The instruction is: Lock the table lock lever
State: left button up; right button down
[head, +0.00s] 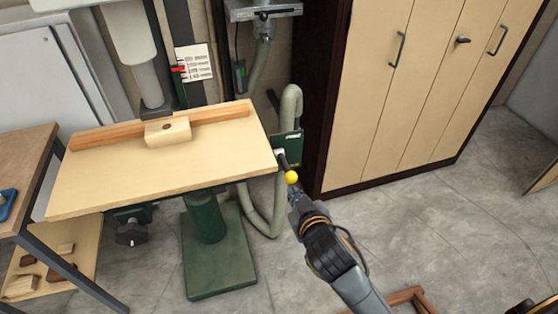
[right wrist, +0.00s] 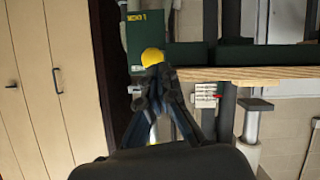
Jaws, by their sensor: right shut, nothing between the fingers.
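The table lock lever ends in a yellow ball knob (head: 291,177) at the right side of the drill press table (head: 105,180). A short dark rod runs from the knob toward the table edge. My right gripper (head: 296,196) is shut, with its fingertips right at the knob, just below it in the head view. In the right wrist view the knob (right wrist: 152,57) sits just beyond the closed fingertips (right wrist: 155,75); I cannot tell whether they touch. My left gripper is not in view.
A wooden fence with a block (head: 167,132) lies on the table. A green box (head: 288,150) and a grey hose (head: 272,212) are beside the lever. A tall cabinet (head: 395,90) stands to the right. A workbench (head: 22,150) is at left. The floor at right is mostly clear.

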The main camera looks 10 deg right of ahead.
notch_tip(320, 180, up, 7)
jog(key=t, duration=0.1)
jog(key=shift+s+a+r, duration=0.15)
jog(key=shift+s, duration=0.1)
jog(key=shift+w, duration=0.1)
jog(key=p, duration=0.2)
send_over(287, 172)
notch_tip(287, 172, down, 3)
notch_tip(287, 172, down, 3)
jog(key=shift+a, duration=0.1)
jog(key=shift+s+f, duration=0.2)
jog(key=shift+f, duration=0.4)
